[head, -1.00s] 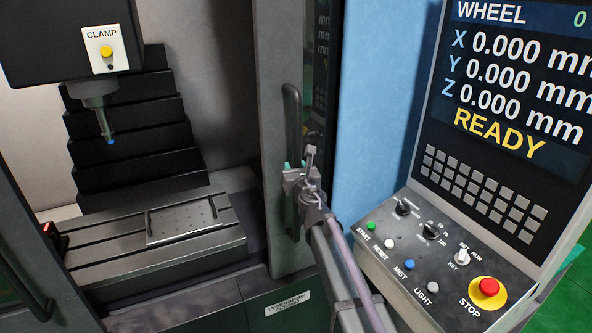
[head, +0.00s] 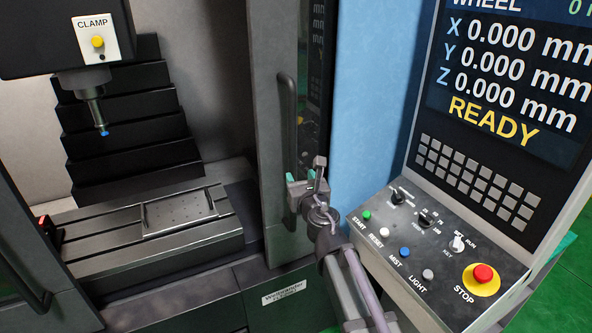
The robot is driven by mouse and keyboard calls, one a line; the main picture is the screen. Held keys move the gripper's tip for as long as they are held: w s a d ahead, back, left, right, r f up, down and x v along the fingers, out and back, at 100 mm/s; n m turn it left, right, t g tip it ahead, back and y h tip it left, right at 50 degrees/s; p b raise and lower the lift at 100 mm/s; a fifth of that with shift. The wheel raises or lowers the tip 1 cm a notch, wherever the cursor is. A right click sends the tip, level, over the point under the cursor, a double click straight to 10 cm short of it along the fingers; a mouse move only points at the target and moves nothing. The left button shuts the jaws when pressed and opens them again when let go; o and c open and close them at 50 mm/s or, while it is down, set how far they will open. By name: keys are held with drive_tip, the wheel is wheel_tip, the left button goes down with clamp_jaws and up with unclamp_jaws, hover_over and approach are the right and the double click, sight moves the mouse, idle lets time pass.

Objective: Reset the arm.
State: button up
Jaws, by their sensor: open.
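My gripper (head: 304,180) is in the middle of the head view, in front of the dark sliding door edge with its handle (head: 288,135). Its jaws stand apart with pale green pads, and I see nothing between them. It appears near the door handle; whether it touches it I cannot tell. My arm comes up from the lower right, left of the control panel.
The control panel (head: 456,232) at the right has buttons, knobs and a red stop button (head: 483,275). Its screen (head: 515,75) reads READY. At the left, a spindle head with a CLAMP button (head: 97,41) hangs over the worktable (head: 110,255) with a plate (head: 180,213).

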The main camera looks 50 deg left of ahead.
idle(0.4)
